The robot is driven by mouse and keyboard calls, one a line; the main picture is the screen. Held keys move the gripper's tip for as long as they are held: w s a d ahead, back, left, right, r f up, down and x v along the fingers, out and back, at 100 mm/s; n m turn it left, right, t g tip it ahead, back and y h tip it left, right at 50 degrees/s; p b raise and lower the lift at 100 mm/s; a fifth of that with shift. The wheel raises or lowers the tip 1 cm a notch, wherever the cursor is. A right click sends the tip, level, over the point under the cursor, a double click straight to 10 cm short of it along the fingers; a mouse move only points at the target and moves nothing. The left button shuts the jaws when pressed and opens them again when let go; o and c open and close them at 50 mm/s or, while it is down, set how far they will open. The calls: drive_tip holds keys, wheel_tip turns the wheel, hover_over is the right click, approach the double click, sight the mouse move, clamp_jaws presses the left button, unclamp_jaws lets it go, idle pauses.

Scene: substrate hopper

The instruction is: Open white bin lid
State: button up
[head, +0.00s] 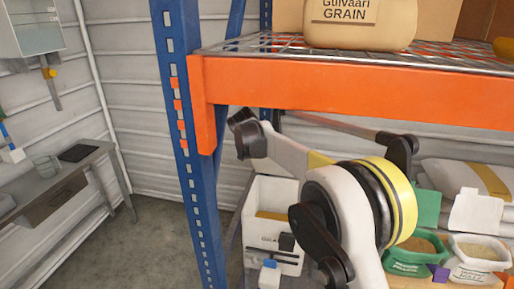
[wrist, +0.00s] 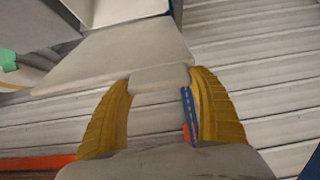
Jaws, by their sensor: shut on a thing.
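In the wrist view a pale flat panel, seemingly the bin lid (wrist: 115,60), stretches away from my gripper (wrist: 160,82). Its short tab (wrist: 160,78) sits between my two yellow fingers, and the gripper is shut on it. The panel looks tilted against the ribbed wall, but how far it is open is not clear. My fingers are hidden in the head view.
A blue rack post (head: 190,150) and an orange beam (head: 350,88) stand close to my arm. A mesh shelf above holds a grain sack (head: 358,25). Open sacks (head: 415,252) sit at the lower right. A grey bench (head: 60,180) stands left, with clear floor beside it.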

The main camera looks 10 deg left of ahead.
drive_tip(key=shift+w+r, duration=0.1)
drive_tip(key=shift+w, duration=0.1)
drive_tip(key=o, duration=1.4)
drive_tip(key=shift+w, duration=0.1)
drive_tip(key=shift+o, duration=0.2)
drive_tip(key=shift+s+r, duration=0.3)
drive_tip(key=shift+s, duration=0.15)
drive_tip(key=s+r, duration=0.2)
drive_tip(key=s, duration=1.3)
drive_tip(key=shift+a+r, duration=0.2)
drive_tip(key=shift+r, duration=0.05)
